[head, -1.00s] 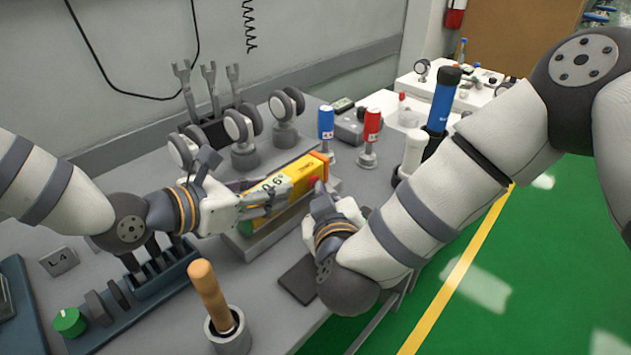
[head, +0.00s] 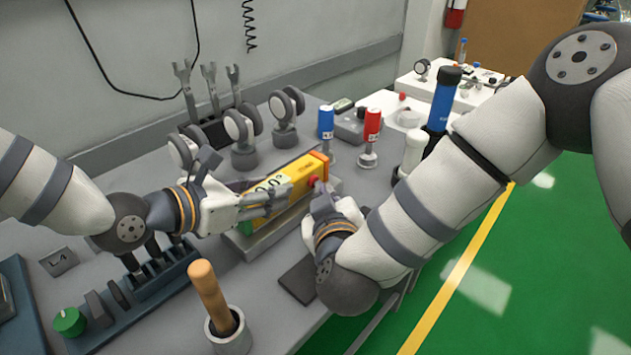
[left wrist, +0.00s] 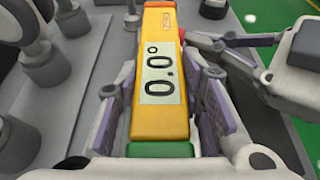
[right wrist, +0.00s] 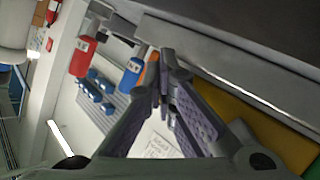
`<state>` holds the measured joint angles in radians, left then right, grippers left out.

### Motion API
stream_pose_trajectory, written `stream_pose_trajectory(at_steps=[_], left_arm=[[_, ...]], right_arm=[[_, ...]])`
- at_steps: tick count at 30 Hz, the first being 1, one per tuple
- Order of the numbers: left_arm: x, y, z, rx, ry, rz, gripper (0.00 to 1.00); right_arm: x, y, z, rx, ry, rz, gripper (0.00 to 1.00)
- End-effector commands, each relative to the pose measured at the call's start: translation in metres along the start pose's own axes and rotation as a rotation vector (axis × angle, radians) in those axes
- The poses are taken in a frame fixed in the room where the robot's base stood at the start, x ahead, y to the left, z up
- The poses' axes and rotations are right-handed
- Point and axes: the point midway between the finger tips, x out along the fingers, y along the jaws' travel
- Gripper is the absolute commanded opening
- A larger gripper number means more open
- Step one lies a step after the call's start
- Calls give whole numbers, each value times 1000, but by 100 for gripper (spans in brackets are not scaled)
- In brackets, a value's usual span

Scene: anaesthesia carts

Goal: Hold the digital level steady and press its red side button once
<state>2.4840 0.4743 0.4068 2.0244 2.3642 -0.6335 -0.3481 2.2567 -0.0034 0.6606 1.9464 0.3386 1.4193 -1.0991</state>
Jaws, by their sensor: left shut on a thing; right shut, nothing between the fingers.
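The digital level (head: 292,176) is a yellow bar with orange and green ends. It lies on a grey block on the bench. Its display (left wrist: 158,75) reads 0.0° in the left wrist view. My left gripper (head: 283,195) is shut on the level's body, with one finger on each side in the left wrist view. The red side button (head: 315,181) faces my right arm near the orange end. My right gripper (head: 320,192) is shut and empty, with its fingertips at the button. I cannot tell whether they touch it.
Caster wheels (head: 240,128) stand behind the level. A blue canister (head: 326,122) and a red canister (head: 372,125) stand beyond its orange end. A wooden-handled tool (head: 211,295) stands in a cup at the front. A dark flat pad (head: 299,279) lies near the bench edge.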

Motion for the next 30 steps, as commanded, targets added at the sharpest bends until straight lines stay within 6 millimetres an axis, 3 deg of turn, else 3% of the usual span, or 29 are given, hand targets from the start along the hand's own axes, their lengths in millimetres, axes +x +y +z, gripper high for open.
stream_pose_trajectory(at_steps=[16, 30], left_arm=[[0, 0, -1, -1, 2, -1, 0], [0, 0, -1, -1, 2, 0, 0]], right_arm=[[-11, 8, 8, -1, -1, 0, 0], [-42, 30, 31, 0, -1, 0, 0]])
